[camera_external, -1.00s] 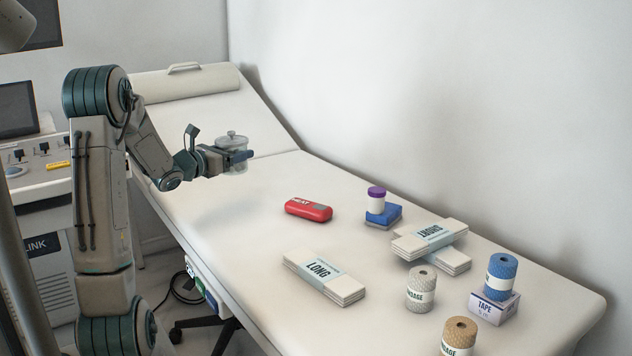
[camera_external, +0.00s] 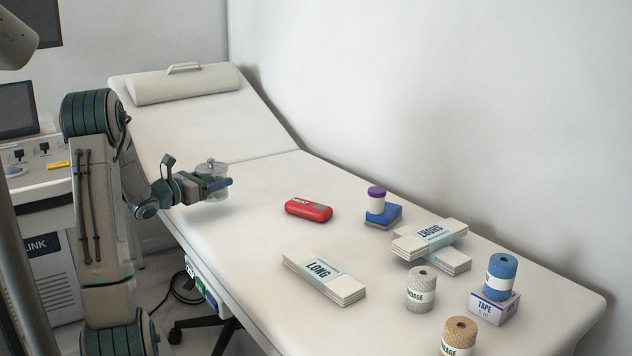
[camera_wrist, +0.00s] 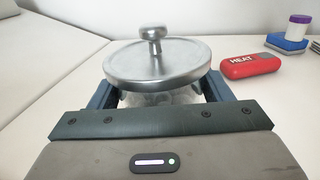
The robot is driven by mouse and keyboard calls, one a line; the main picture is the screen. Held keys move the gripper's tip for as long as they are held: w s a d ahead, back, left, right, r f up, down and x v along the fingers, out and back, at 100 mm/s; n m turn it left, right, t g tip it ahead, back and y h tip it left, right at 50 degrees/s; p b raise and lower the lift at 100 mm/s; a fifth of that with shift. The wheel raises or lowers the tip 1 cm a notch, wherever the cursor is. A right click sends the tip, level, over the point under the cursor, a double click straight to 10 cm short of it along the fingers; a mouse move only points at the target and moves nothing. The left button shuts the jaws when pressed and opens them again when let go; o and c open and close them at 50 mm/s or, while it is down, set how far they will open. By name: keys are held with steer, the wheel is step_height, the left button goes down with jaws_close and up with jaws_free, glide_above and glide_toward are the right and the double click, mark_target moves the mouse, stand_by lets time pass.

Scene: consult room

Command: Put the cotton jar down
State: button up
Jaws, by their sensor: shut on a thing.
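The cotton jar (camera_external: 212,172) is a clear jar with a metal lid and a round knob. My gripper (camera_external: 222,186) is shut on it, with a finger on each side of the jar body. In the wrist view the jar's lid (camera_wrist: 157,62) shows upright and level between the fingers, and some white content shows under it. The jar is over the left part of the couch's flat section (camera_external: 250,225). Its base is close to the surface; I cannot tell if it touches.
A red heat pack (camera_external: 308,209) lies right of the jar. Beyond it are a purple-lidded pot (camera_external: 376,199) on a blue block, splint packs (camera_external: 325,277), and several bandage rolls (camera_external: 421,290). The couch around the jar is clear. The raised backrest (camera_external: 205,125) is behind.

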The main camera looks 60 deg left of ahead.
mark_target(214, 194)
steer(key=shift+s+a+f, duration=0.1)
steer(key=shift+a+f, duration=0.05)
steer(key=shift+a, duration=0.1)
steer(key=shift+f+b, duration=0.8)
steer(key=shift+f, duration=1.15)
steer(key=shift+f, duration=0.15)
steer(key=o, duration=1.1)
steer(key=shift+r, duration=0.2)
steer(key=s+d+p, duration=0.2)
steer(key=s, duration=0.9)
steer(key=shift+s+d, duration=0.2)
steer(key=shift+s, duration=0.2)
